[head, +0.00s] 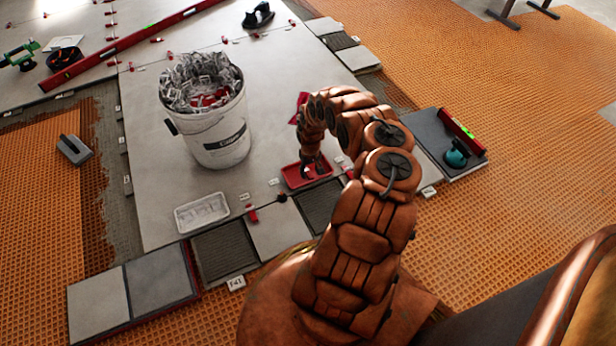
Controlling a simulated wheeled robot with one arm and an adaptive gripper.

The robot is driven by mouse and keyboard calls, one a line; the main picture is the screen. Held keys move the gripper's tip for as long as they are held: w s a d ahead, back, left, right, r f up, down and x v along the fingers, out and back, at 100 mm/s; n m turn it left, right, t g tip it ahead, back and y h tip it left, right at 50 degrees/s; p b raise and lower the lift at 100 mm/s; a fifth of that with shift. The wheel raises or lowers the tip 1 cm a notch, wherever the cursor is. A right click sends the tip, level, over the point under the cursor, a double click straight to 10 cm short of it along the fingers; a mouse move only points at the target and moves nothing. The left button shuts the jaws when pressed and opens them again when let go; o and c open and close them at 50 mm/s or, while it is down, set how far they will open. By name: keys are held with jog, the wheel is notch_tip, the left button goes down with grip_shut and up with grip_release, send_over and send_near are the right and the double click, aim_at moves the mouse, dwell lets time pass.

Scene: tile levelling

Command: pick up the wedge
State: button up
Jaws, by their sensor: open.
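My gripper (313,168) is at the end of my bent arm, pointing down at a small red tray (292,183). Its fingers are small and dark here, at or just over the tray, with nothing visible held between them. The arm and fingers partly cover the tray, so I cannot tell whether a wedge lies inside it. A small red wedge (252,214) stands at the tile joint left of and nearer than the tray. Another red piece (348,173) shows at the joint just right of the tray, close to my arm.
A white bucket (215,140) full of clear clips and some red pieces stands left of my arm. A white tray (202,213) lies in front of it. A long red level (125,45) lies behind. A suction cup (457,154) and short level (462,132) are at right.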

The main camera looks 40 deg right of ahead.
notch_tip(320, 180, down, 2)
jog(key=shift+f+b, duration=0.1)
jog(key=shift+b, duration=0.2)
jog(key=shift+c, duration=0.4)
jog(key=c, duration=0.8)
